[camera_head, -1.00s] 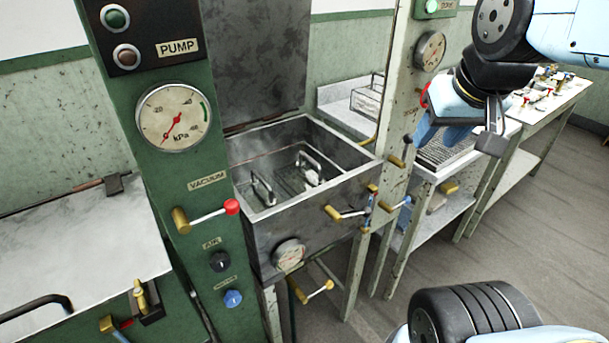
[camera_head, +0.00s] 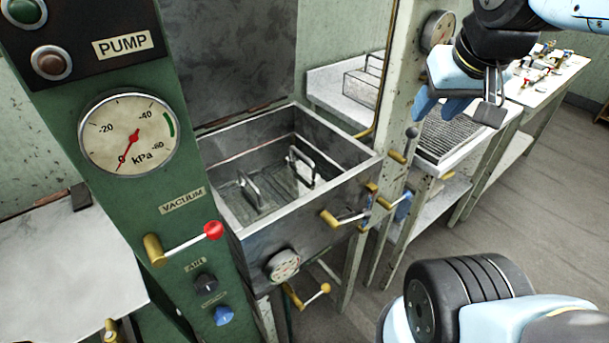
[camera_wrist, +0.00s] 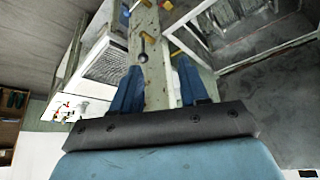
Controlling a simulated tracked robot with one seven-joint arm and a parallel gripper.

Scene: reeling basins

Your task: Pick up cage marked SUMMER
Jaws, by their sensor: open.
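A dark wire cage with two upright handles (camera_head: 249,190) sits inside the open metal basin (camera_head: 345,172) in the head view. A second, pale wire cage (camera_head: 361,88) stands on the bench behind the post. I can read no SUMMER mark on either cage. My gripper (camera_head: 440,104) is at the upper right, to the right of the basin and apart from both cages. In the wrist view, my gripper (camera_wrist: 158,72) has its two blue fingers spread, with nothing held between them. The basin (camera_wrist: 268,62) and part of its cage (camera_wrist: 232,22) show there at the upper right.
A green pump panel (camera_head: 150,215) with gauge and levers stands left of the basin. A pale post (camera_head: 404,100) stands between basin and grated table (camera_head: 450,138). Valve handles (camera_head: 335,218) stick out at the basin's front. Floor (camera_head: 540,205) is open at right.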

